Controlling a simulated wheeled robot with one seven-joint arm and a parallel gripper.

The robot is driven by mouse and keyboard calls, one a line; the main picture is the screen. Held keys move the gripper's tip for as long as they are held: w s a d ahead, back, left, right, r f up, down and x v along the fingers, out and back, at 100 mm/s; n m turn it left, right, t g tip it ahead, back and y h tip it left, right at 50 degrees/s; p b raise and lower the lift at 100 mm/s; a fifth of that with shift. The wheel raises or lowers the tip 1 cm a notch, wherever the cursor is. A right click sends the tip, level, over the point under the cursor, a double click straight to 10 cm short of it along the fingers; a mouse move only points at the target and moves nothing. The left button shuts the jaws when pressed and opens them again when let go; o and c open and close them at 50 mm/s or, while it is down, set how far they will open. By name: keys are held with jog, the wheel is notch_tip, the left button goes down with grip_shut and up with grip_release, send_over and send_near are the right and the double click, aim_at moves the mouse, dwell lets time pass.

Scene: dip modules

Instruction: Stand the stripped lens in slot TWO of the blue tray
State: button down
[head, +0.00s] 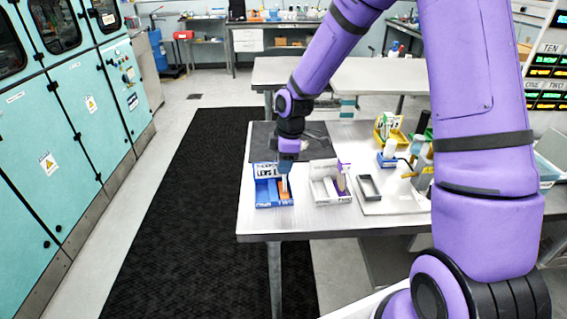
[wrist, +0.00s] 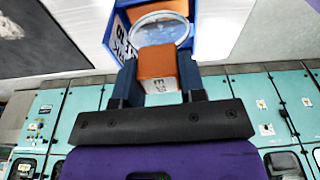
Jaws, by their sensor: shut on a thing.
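The blue tray (head: 262,204) stands near the left end of the metal table, with a lettered panel at its back. My gripper (head: 285,176) points down over the right slot. In the wrist view my gripper (wrist: 158,85) is shut on an orange block with a white printed end. The clear round lens (wrist: 163,32) extends from this block toward the blue tray (wrist: 207,25). I cannot tell whether the lens touches the slot floor.
A white tray (head: 333,199) with a purple item (head: 341,180) stands just right of the blue tray. A dark frame (head: 369,187) lies on a pale board further right. A yellow bin (head: 390,135) stands behind. The table's front edge is close to the trays.

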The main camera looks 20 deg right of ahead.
jog(key=shift+f, duration=0.2)
jog(key=shift+f, duration=0.15)
jog(key=c, duration=0.7)
grip_release()
jog(key=s+d+r+m+t+h, duration=0.1)
jog(key=s+r+m, duration=0.15)
jog(key=r, duration=0.75)
jog(key=s+d+r+m+h, duration=0.15)
jog(key=s+r, duration=0.25)
jog(key=r, duration=0.5)
jog(key=s+d+r+m+t, duration=0.2)
jog(key=s+r+m, duration=0.3)
jog(key=s, duration=0.6)
jog(key=s+d+r+m+t, duration=0.2)
jog(key=s+r+m, duration=0.3)
jog(key=s, duration=0.7)
jog(key=shift+d+m+y, duration=0.2)
jog(key=shift+m+y, duration=0.15)
jog(key=shift+m, duration=0.35)
